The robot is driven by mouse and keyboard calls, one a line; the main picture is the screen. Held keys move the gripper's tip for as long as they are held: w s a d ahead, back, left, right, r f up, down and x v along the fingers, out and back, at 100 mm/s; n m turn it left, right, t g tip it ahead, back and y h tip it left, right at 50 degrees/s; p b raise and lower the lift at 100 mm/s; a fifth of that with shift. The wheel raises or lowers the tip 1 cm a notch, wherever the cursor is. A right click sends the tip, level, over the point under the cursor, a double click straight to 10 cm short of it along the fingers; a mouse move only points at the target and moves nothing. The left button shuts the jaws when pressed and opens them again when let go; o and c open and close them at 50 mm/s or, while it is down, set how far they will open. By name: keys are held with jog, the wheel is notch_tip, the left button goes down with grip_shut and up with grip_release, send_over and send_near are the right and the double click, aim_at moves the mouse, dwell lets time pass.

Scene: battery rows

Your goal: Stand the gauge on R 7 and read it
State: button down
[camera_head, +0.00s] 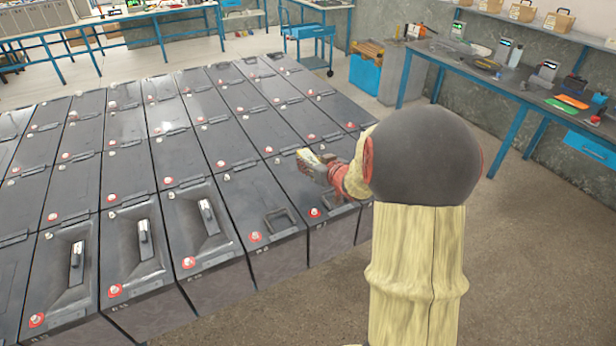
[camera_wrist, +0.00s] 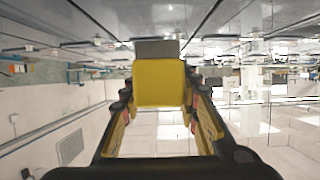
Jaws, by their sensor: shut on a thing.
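My gripper (camera_head: 328,172) is at the right end of the battery rows, above the battery tops. It is shut on a small yellow block with a grey part, which I take to be the gauge (camera_wrist: 160,82). In the wrist view the gauge sits between the two fingers of my gripper (camera_wrist: 158,100). In the head view the gauge (camera_head: 310,158) shows small and pale at the gripper's tip. It seems held above the lids; I cannot tell whether it touches one. The labels on the battery fronts are too small to read surely, so I cannot pick out R 7.
Rows of dark batteries (camera_head: 262,195) with red terminals fill the left and middle. A blue-framed workbench (camera_head: 480,75) with instruments stands at the right. A blue cart (camera_head: 308,40) stands behind. The floor at right is clear.

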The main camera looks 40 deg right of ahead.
jog(key=f, duration=0.1)
jog(key=w+d+f, duration=0.1)
jog(key=w+f+b, duration=0.1)
jog(key=shift+w+d+f, duration=0.25)
jog(key=shift+d, duration=0.05)
notch_tip(320, 180, down, 3)
jog(key=shift+w+d+f+b, duration=0.1)
jog(key=shift+f+b, duration=0.1)
jog(key=shift+b, duration=0.8)
jog(key=shift+r, duration=0.1)
jog(key=c, duration=1.3)
grip_release()
jog(key=shift+c, duration=0.2)
